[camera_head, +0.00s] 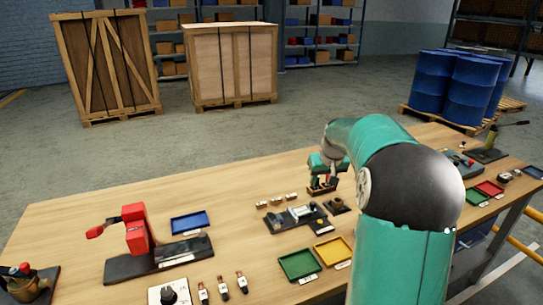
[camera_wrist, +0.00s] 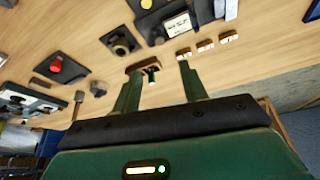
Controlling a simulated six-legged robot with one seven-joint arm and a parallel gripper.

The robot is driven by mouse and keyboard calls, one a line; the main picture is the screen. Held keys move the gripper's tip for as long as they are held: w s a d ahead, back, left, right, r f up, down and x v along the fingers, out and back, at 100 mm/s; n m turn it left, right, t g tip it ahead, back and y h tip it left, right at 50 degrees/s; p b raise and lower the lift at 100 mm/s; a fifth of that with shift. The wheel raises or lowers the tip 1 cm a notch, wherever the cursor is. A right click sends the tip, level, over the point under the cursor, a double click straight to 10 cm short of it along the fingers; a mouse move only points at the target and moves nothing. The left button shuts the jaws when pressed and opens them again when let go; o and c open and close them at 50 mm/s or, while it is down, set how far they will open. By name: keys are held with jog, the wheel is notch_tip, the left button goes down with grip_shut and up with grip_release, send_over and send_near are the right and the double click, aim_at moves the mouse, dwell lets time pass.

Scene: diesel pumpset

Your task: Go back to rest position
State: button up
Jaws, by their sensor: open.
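My gripper (camera_wrist: 160,73) is open, its two green fingers spread apart in the wrist view. No object shows held between them. In the head view my green arm reaches over the workbench (camera_head: 80,215), and the gripper (camera_head: 325,168) hangs above its middle, partly hidden by the arm. A small brown holder (camera_wrist: 138,67) with dark upright parts lies just beyond the fingertips in the wrist view. It also shows below the gripper in the head view (camera_head: 322,189). I cannot tell whether the fingers touch it.
A red device (camera_head: 135,228) on a black base stands at left, beside a blue tray (camera_head: 189,222). Green (camera_head: 299,264) and yellow (camera_head: 333,251) trays lie near the front edge. Blue barrels (camera_head: 470,92) and wooden crates (camera_head: 232,65) stand beyond the bench. The bench's far left is clear.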

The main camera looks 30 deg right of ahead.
jog(key=s+a+r+n, duration=0.1)
jog(key=s+a+r, duration=0.25)
jog(key=a, duration=0.35)
jog(key=s+a+r, duration=0.2)
jog(key=s+a, duration=0.2)
jog(key=a, duration=0.3)
jog(key=s+a+r+n, duration=0.1)
jog(key=s+a+r, duration=0.2)
jog(key=a, duration=0.4)
jog(key=s+a+f, duration=0.1)
jog(key=s+a, duration=0.4)
jog(key=s, duration=0.3)
jog(key=s+a+f+n+t+y, duration=0.1)
jog(key=s+a+f, duration=0.1)
jog(key=s+a, duration=0.4)
jog(key=s, duration=0.3)
jog(key=shift+s+f, duration=0.15)
jog(key=shift+f, duration=0.1)
jog(key=shift+d, duration=0.15)
